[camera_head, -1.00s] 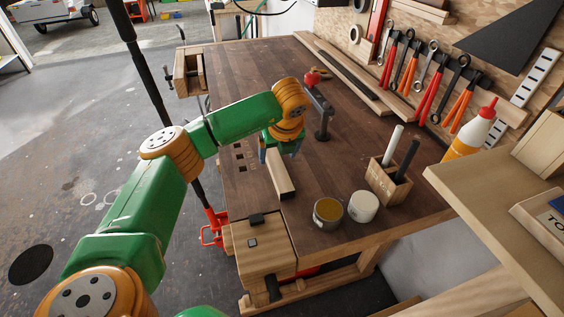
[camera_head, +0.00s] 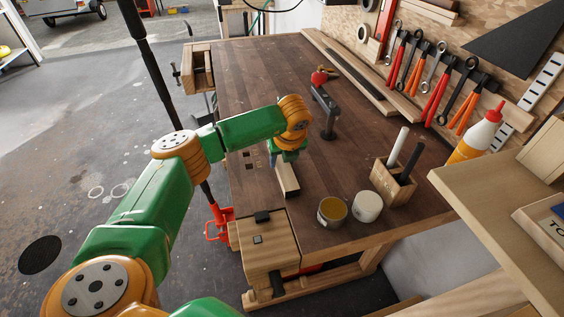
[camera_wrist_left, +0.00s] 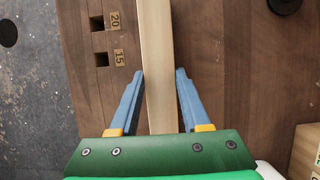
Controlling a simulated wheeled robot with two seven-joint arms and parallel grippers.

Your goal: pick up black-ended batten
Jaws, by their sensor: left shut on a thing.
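A pale wooden batten (camera_head: 287,178) lies along the near part of the workbench top in the head view. Its near end looks dark there, though it is small. In the left wrist view the batten (camera_wrist_left: 156,55) runs up the middle, pale along its visible length. My left gripper (camera_head: 288,151) is low over the batten, shut on it. The two blue fingers (camera_wrist_left: 159,95) stand on either side of it in the wrist view. The batten's part under the gripper is hidden in the head view. My right gripper is not in view.
Right of the batten stand an open tin (camera_head: 332,212), a white pot (camera_head: 367,206) and a wooden holder (camera_head: 393,184) with two sticks. A dark metal clamp (camera_head: 325,112) stands behind. A wooden vise (camera_head: 262,246) is at the near corner. The workbench's (camera_head: 255,75) far middle is clear.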

